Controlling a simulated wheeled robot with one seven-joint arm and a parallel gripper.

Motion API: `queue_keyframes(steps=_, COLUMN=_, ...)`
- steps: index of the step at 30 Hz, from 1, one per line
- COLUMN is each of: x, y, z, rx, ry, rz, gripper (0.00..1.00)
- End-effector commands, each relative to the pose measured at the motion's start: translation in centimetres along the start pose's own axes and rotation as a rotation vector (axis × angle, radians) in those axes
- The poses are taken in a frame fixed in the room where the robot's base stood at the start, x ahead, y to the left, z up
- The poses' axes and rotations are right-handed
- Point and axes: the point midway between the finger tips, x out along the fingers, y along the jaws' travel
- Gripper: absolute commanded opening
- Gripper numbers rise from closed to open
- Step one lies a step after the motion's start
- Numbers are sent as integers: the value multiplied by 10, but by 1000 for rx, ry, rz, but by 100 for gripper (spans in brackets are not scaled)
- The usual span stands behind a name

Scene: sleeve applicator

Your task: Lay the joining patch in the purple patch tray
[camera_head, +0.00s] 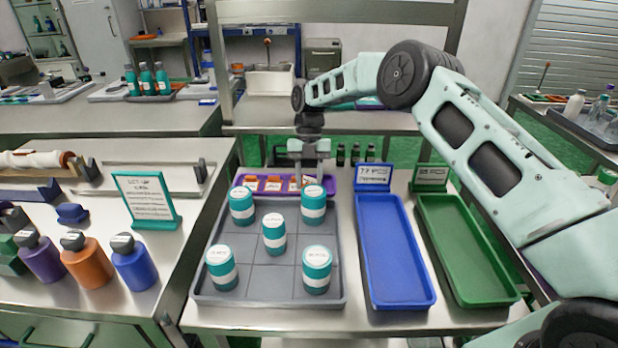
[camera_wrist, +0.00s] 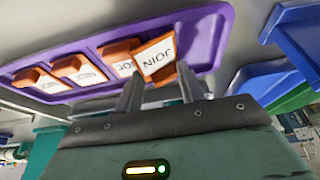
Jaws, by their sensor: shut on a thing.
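The purple patch tray (camera_head: 238,187) lies at the back of the table, behind the grey tray; it also shows in the wrist view (camera_wrist: 212,42). Three orange patches with white labels sit in it in a row; one is at its left end (camera_wrist: 36,80). My gripper (camera_wrist: 157,80) points down at the tray's right part and is shut on the joining patch (camera_wrist: 155,58), orange with a white label reading JOIN. The patch is tilted beside the row and overlaps the tray in view. I cannot tell whether it touches the tray. My gripper (camera_head: 310,176) partly hides this spot in the head view.
A grey tray (camera_head: 260,290) with several teal-and-white jars stands in front. An empty blue tray (camera_head: 395,250) and an empty green tray (camera_head: 468,250) lie to the right. Small dark bottles (camera_head: 355,154) stand behind. A bench with coloured bottles (camera_head: 88,262) is at left.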

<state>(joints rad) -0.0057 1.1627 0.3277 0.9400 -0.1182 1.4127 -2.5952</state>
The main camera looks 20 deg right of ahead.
Motion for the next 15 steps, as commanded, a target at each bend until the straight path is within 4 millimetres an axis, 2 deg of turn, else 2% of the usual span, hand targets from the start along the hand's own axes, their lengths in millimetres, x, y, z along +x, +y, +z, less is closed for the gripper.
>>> queue_keyframes(steps=3, x=2, y=-1, z=0, rx=1, ry=3, rz=-3, gripper=0)
queue_keyframes(steps=4, x=2, y=-1, z=0, rx=1, ry=4, rz=-3, gripper=43)
queue_keyframes(steps=6, x=2, y=-1, z=0, rx=1, ry=4, rz=-3, gripper=63)
queue_keyframes(steps=15, x=1, y=0, z=0, rx=0, ry=3, rz=-2, gripper=64)
